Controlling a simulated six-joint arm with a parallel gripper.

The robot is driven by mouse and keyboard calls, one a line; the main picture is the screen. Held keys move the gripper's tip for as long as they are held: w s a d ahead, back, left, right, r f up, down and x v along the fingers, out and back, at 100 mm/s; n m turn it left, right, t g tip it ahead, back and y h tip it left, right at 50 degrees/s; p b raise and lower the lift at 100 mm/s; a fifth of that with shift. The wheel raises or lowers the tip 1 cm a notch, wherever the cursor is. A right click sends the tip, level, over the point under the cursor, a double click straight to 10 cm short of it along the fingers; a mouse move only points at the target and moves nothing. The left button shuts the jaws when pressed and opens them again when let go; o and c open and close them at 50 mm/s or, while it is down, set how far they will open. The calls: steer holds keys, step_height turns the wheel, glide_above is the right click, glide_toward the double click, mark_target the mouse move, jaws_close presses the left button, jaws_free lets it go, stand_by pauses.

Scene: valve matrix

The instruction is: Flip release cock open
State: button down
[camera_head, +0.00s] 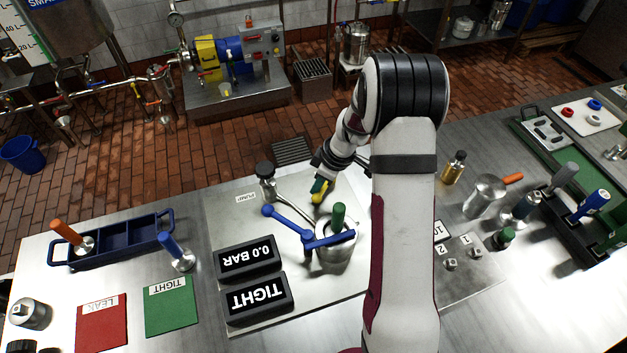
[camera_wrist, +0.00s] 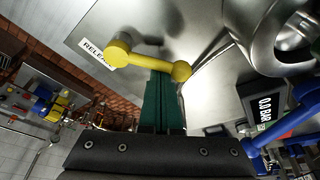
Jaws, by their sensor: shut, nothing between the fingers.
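The release cock's yellow handle (camera_wrist: 150,62) shows in the wrist view as a bar with a round knob at each end. It lies across the picture beside the label reading "RELEASE" (camera_wrist: 95,50), which its left knob partly covers. In the head view a bit of the yellow handle (camera_head: 319,197) shows just below my gripper (camera_head: 317,186). My gripper's green fingers (camera_wrist: 162,80) are closed together, with nothing between them.
A steel pot (camera_head: 335,247) with a blue clamp bar (camera_head: 330,241) and green knob stands close by on the plate. Black displays read "0.0 BAR" (camera_head: 246,259) and "TIGHT" (camera_head: 257,298). The pump knob (camera_head: 265,169) stands to the left. My arm hides part of the bench.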

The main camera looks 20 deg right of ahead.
steer(key=shift+s+d+n, duration=0.3)
steer(key=shift+s+n, duration=0.05)
steer(key=shift+n, duration=0.45)
steer(key=shift+s+d, duration=0.2)
steer(key=a, duration=0.1)
steer(key=w+a, duration=0.2)
steer(key=shift+w+a+f, duration=0.1)
steer(key=shift+a+f, duration=0.3)
steer(key=v, duration=1)
steer(key=shift+w+d, duration=0.2)
steer(key=shift+d, duration=0.1)
